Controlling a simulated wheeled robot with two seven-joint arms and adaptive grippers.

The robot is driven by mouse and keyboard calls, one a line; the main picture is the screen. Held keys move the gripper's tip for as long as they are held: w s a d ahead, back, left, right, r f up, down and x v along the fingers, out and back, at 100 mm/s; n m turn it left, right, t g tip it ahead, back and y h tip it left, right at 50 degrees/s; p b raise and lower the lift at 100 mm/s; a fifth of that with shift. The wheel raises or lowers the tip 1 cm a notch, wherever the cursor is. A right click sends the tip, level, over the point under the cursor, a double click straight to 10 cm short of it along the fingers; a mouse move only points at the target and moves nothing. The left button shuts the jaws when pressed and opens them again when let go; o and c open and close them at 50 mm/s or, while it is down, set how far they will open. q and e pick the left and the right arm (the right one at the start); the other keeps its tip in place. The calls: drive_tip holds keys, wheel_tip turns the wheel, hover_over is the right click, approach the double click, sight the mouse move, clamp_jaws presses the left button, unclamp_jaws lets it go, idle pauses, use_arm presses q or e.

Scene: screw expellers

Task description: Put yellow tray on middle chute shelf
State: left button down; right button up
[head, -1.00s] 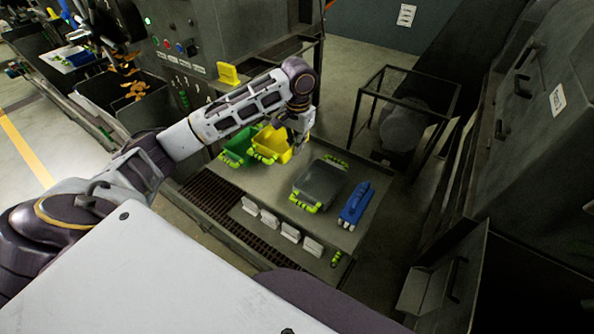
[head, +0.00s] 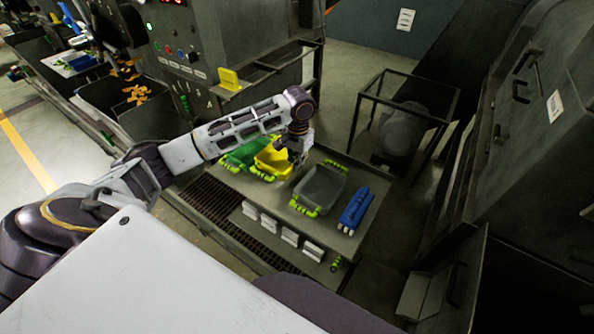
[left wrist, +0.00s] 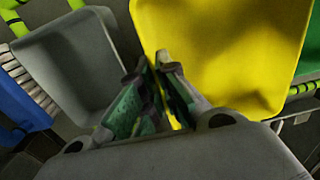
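The yellow tray (head: 273,158) stands on the low grey table, between a green tray and a dark grey tray. In the left wrist view the yellow tray (left wrist: 235,50) fills the upper right, with a lime handle at its far right. My left gripper (head: 293,158) is at the yellow tray's right side. In the left wrist view its fingers (left wrist: 158,62) are close together at the tray's near left wall, seemingly pinching it; the exact contact is hard to see. The chute shelf cannot be told apart for sure. My right gripper is not in view.
The green tray (head: 243,153) lies close at the left, and the dark grey tray (head: 320,185) at the right. A blue object (head: 355,208) lies beyond that. White blocks (head: 270,222) line the front step. Machine housings and a black frame (head: 405,95) stand behind.

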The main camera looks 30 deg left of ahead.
sight(297, 178)
use_arm(q)
drive_tip(key=shift+f+p, duration=0.3)
drive_tip(key=shift+f, duration=1.75)
drive_tip(key=shift+f, duration=0.15)
drive_tip(key=c, duration=1.6)
unclamp_jaws()
drive_tip(key=shift+c, duration=0.2)
wheel_tip(297, 178, up, 12)
drive_tip(key=b, duration=0.2)
drive_tip(key=shift+d, duration=0.15)
